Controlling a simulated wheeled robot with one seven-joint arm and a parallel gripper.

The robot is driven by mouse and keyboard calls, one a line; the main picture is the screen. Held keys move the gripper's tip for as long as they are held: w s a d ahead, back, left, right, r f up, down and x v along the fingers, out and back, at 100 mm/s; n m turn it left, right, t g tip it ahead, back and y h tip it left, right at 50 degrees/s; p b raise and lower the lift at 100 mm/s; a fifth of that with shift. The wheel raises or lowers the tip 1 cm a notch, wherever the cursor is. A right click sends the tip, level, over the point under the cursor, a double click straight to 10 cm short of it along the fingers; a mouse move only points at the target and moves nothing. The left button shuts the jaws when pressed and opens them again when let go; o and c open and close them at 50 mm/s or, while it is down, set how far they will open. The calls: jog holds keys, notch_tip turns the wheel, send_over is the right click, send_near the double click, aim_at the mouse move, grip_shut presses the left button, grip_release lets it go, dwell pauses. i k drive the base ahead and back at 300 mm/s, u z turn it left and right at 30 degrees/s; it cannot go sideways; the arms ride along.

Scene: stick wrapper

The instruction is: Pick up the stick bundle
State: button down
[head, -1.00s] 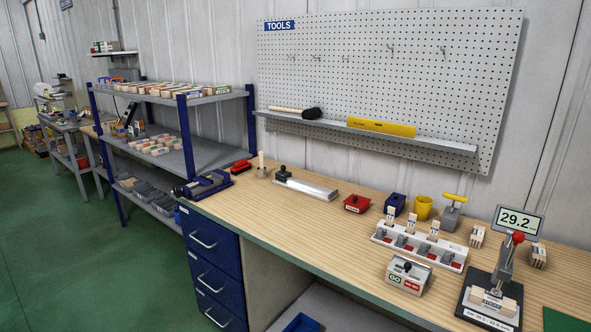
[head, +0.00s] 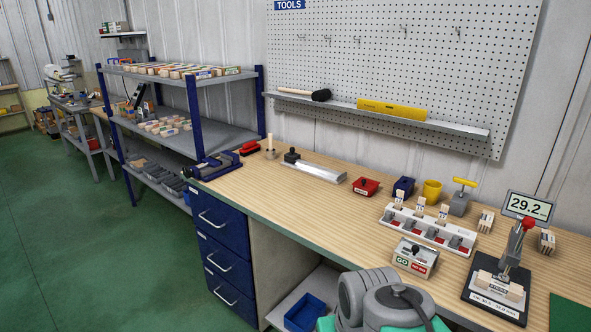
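A pale wooden stick bundle (head: 499,288) with a printed band lies in the black-based press fixture (head: 478,299) at the right end of the bench, under a red-knobbed lever (head: 528,223). Two more small banded bundles stand upright on the bench: one (head: 486,221) right of the white rack and one (head: 547,241) near the display. I cannot tell which bundle the task means. Grey, rounded parts of my arm show at the bottom centre, in front of the bench. My gripper is not in view.
A white rack (head: 404,222) with several slots and a GO-marked gauge box (head: 415,258) stand left of the press. A display (head: 528,207) reads 29.2. A red bin, blue holder and yellow cup sit behind. The bench's left-centre front (head: 310,210) is clear.

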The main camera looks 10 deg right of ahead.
aim_at(509, 291)
jog(key=z, duration=1.55)
